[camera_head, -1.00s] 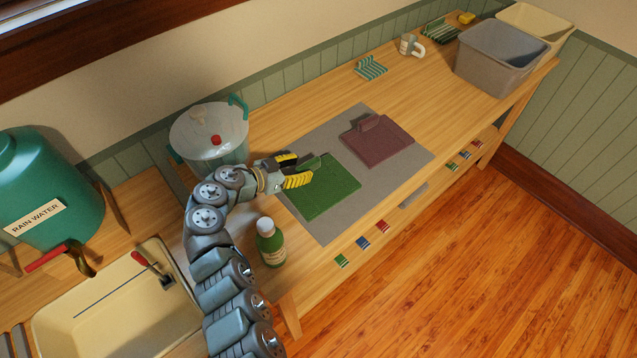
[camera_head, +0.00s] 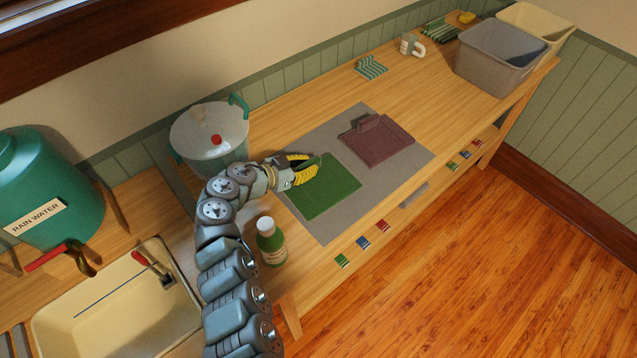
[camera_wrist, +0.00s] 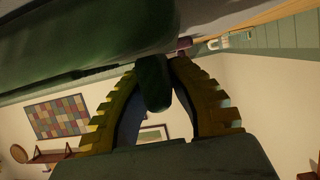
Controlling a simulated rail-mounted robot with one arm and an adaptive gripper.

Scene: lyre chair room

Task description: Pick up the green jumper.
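The green jumper (camera_head: 326,190) lies folded flat on the grey mat (camera_head: 376,198) on the wooden bench, with a raised fold at its far left side. My gripper (camera_head: 305,172), with yellow and black fingers, is at that fold. In the wrist view, the jumper (camera_wrist: 75,40) fills the upper left, and its raised fold (camera_wrist: 153,85) sits between the fingertips (camera_wrist: 153,72), which appear closed on both sides of it. The jumper still lies on the mat. The fingers hide part of the fold in the head view.
A maroon folded garment (camera_head: 378,146) lies beside it on the mat. A lidded pot (camera_head: 208,140) stands behind my arm and a green bottle (camera_head: 270,244) in front. A grey bin (camera_head: 500,60), mug (camera_head: 411,45) and striped rack (camera_head: 371,68) are further right.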

